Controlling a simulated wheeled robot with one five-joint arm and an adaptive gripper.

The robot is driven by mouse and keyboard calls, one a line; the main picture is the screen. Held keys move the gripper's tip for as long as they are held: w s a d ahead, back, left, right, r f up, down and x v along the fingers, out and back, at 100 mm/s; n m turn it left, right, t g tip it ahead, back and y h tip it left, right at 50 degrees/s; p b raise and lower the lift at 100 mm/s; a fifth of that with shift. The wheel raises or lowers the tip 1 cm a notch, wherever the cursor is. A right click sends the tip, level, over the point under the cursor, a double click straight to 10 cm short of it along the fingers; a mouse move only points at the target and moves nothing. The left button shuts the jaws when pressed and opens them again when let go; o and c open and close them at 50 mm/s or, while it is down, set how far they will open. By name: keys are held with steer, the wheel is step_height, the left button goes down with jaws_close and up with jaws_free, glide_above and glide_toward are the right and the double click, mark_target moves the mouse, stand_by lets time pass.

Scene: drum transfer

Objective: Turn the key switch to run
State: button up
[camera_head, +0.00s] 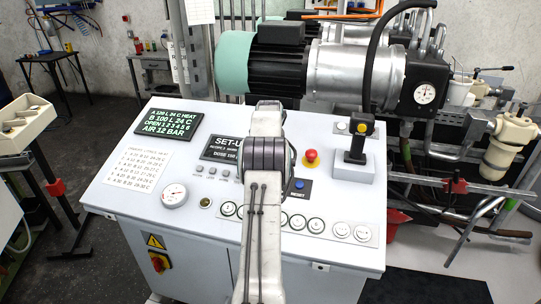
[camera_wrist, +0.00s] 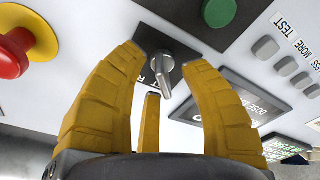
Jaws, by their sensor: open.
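In the wrist view, the key switch (camera_wrist: 164,72) is a silver lever-like knob on a dark square plate with partly hidden white lettering. The lever slants down and to the right in this view. My gripper (camera_wrist: 165,60) has its yellow fingers open, one on each side of the knob, with a gap to both. A third, shorter finger shows below the knob; I cannot tell whether it touches. In the head view my own arm reaches over the sloped control panel (camera_head: 110,198) and hides the gripper and the key switch.
In the wrist view, a red emergency button (camera_wrist: 18,50) on yellow stands left, a green button (camera_wrist: 219,11) above, grey buttons (camera_wrist: 287,66) right. In the head view, a joystick (camera_head: 358,142) stands right of my arm. A large motor (camera_head: 280,68) overhangs the panel's back.

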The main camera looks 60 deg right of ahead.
steer(key=shift+w+d+f, duration=0.1)
steer(key=shift+d+f, duration=0.05)
steer(key=shift+f, duration=0.15)
jaws_close()
stand_by(0.4)
